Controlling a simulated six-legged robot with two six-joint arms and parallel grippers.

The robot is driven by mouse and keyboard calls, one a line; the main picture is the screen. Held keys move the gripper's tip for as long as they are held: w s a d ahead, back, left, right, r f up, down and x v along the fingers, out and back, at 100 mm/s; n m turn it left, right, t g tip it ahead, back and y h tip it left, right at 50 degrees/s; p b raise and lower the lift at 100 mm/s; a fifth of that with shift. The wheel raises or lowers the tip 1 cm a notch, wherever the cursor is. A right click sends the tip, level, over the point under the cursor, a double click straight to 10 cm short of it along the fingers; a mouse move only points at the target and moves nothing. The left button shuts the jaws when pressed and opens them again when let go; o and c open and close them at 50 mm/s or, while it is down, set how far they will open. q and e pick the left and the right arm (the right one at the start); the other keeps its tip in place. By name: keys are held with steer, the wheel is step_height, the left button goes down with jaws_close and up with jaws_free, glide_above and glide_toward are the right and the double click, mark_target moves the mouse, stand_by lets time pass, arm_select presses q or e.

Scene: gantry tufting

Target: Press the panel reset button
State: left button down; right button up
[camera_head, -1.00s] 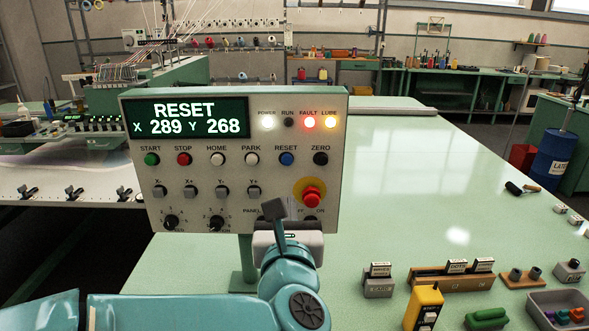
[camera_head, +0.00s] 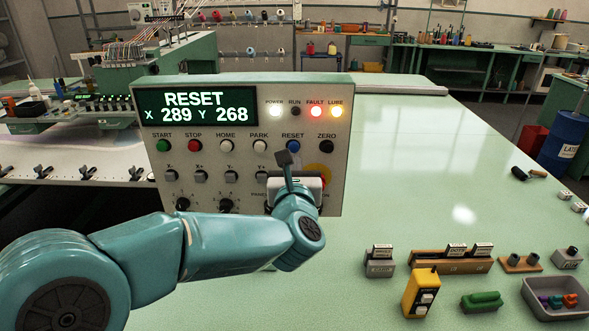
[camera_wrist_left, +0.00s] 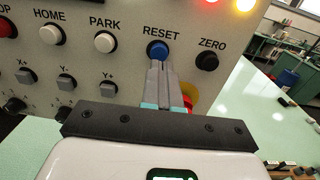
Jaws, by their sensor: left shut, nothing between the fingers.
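The control panel (camera_head: 245,165) stands upright on the pale green table, its screen reading RESET, X 289, Y 268. The blue reset button (camera_head: 293,146) is in its upper button row, between the white PARK and black ZERO buttons. It also shows in the left wrist view (camera_wrist_left: 157,48). My left gripper (camera_head: 284,158) is shut and empty, its fingertips just below the blue button in the head view. In the left wrist view the tips overlap the button's lower edge; I cannot tell whether they touch it. My right gripper is not in view.
The red emergency stop on its yellow base (camera_wrist_left: 189,97) is partly hidden behind my left fingers. The power (camera_head: 276,111), fault and lube lamps are lit. A yellow handheld box (camera_head: 421,293), a green block and a grey tray stand at the right front.

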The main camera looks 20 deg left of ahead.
mark_target(294, 149)
arm_select(q)
steer(key=shift+p+x, duration=0.55)
steer(key=shift+x, duration=1.05)
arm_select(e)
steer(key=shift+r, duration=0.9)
arm_select(q)
steer(key=shift+s, duration=0.1)
